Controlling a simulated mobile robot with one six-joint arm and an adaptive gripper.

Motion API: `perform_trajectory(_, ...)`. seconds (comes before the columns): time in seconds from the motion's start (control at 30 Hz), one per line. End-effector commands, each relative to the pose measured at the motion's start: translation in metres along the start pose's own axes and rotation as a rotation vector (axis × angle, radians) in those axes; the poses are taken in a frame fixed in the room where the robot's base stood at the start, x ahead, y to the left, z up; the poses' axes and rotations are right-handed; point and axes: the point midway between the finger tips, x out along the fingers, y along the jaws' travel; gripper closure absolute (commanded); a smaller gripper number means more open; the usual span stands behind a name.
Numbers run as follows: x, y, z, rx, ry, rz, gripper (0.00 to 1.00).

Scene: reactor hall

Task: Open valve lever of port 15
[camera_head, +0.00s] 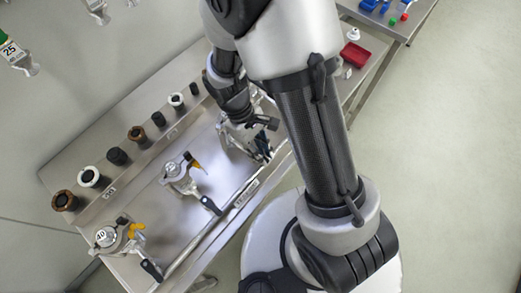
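No label reading 15 is legible in this view. A valve fitting (184,176) with an orange part and a black-handled lever (210,204) sits mid-bench. Another fitting, marked 40 (107,237), with an orange wing part and a black-tipped lever (151,270), sits at the lower left. My gripper (258,143) is at the right part of the bench, beyond the middle fitting, at a metal fitting partly hidden by my arm. I cannot tell whether it touches that fitting or whether its fingers are open or shut.
A row of black, white and brown caps (137,134) lines the bench's raised back ledge. A port marked 25 (16,55) is on the wall at upper left. A red tray (355,54) and a table (425,14) with small coloured parts stand at upper right. The right floor is clear.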

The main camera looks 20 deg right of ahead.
Motion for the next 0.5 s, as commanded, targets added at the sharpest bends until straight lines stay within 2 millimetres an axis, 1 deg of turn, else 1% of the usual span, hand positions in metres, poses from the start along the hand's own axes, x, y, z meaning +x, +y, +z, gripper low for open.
perform_trajectory(0.03,-0.0005,0.0004,-0.0005,0.000,0.002,0.001,0.81)
perform_trajectory(0.27,-0.0002,0.0002,-0.0002,0.001,0.001,0.000,0.66)
perform_trajectory(0.5,0.0000,0.0001,0.0000,0.001,0.000,0.000,0.65)
